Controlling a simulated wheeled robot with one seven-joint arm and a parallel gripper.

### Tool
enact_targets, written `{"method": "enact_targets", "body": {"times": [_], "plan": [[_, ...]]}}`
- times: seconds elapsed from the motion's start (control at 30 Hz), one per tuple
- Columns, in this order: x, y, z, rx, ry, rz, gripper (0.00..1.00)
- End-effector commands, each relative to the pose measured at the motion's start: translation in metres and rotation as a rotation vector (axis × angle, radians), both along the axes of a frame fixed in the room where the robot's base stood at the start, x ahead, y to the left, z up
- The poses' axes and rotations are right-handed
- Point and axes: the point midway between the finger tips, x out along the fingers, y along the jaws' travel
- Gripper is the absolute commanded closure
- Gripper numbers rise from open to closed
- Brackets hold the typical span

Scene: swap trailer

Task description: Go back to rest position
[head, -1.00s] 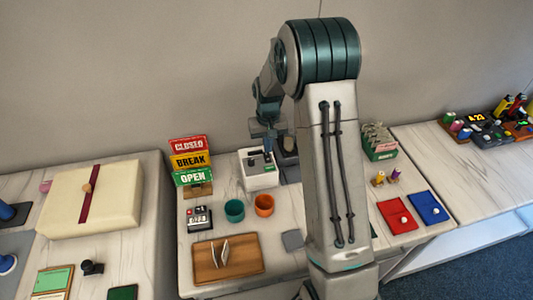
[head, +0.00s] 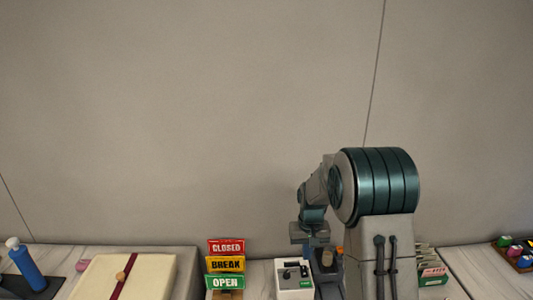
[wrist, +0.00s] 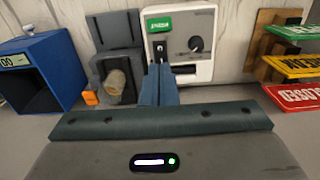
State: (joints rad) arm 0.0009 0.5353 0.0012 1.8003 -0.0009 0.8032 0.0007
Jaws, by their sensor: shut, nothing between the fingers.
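My gripper (wrist: 159,82) is shut and empty in the wrist view, its two blue-grey fingers together. It points at the lower front of a white box with a knob and a green label (wrist: 188,45). The white box also shows in the head view (head: 293,281), low and right of centre. In the head view my arm is folded above the counter, and the fingers are hidden.
A grey stand with a tan cylinder (wrist: 117,82) is left of the white box in the wrist view, beside a blue bin (wrist: 40,70). CLOSED, BREAK and OPEN signs (head: 226,264) stand nearby. A cream box (head: 90,280) and blue bottle (head: 27,268) are further left. Bare wall fills the upper view.

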Motion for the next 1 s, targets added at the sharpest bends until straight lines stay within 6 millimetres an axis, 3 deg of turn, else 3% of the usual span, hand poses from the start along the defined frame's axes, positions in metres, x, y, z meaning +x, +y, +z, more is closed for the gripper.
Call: {"method": "enact_targets", "body": {"times": [0.2, 0.5, 0.73, 1.0], "plan": [[-0.040, 0.000, 0.064, 0.000, -0.063, 0.002, 1.00], [-0.118, 0.000, 0.132, -0.001, -0.148, 0.004, 1.00], [-0.184, 0.000, 0.161, -0.001, -0.212, 0.005, 1.00], [-0.252, 0.000, 0.170, -0.002, -0.277, 0.007, 1.00]]}}
